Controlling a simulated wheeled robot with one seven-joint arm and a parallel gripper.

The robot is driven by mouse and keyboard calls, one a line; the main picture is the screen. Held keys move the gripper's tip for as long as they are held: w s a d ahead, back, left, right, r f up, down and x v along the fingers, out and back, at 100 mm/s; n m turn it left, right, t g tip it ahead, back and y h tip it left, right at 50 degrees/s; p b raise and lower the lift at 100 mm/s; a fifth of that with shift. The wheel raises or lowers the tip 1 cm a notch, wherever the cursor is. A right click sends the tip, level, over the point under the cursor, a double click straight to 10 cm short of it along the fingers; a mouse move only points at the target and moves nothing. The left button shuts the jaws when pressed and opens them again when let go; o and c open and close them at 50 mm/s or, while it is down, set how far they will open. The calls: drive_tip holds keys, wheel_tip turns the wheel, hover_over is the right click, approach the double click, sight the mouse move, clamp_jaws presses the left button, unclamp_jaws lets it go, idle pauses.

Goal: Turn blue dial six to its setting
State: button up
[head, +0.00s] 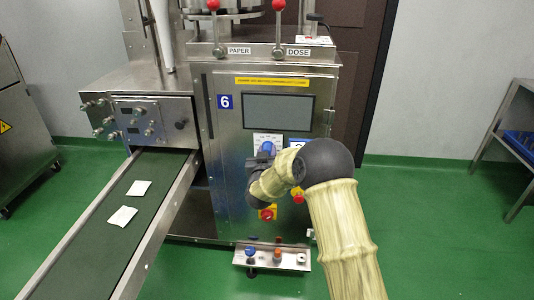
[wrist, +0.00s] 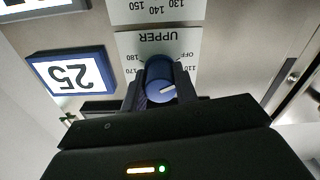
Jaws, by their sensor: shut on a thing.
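The blue dial (wrist: 158,76) sits on a white scale plate (wrist: 140,45) marked UPPER, which appears upside down in the wrist view. The scale shows OFF and numbers such as 110, 170 and 180. A white pointer line on the dial points toward the lower right in that view. My gripper (wrist: 161,92) is shut on the dial, one dark finger on each side. In the head view, the blue dial (head: 268,146) is on the machine front, below the screen and the blue 6 sign (head: 225,102). My gripper (head: 263,160) reaches it there; my arm hides part of the panel.
A blue-framed number sign (wrist: 68,74) is beside the scale plate. Red knobs on yellow plates (head: 267,213) are below the dial. A conveyor (head: 100,245) with two white packets runs at left. A small control shelf (head: 272,257) juts out low in front.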

drive_tip(key=shift+m+b, duration=1)
drive_tip(key=shift+m, duration=1.4)
drive_tip(key=o, duration=1)
drive_tip(key=shift+s, duration=0.1)
drive_tip(key=s, duration=0.5)
drive_tip(key=s+p, duration=0.1)
drive_tip(key=s, duration=0.5)
drive_tip(key=s+p, duration=0.1)
drive_tip(key=s, duration=0.5)
drive_tip(key=shift+s+a, duration=0.1)
drive_tip(key=shift+a, duration=0.25)
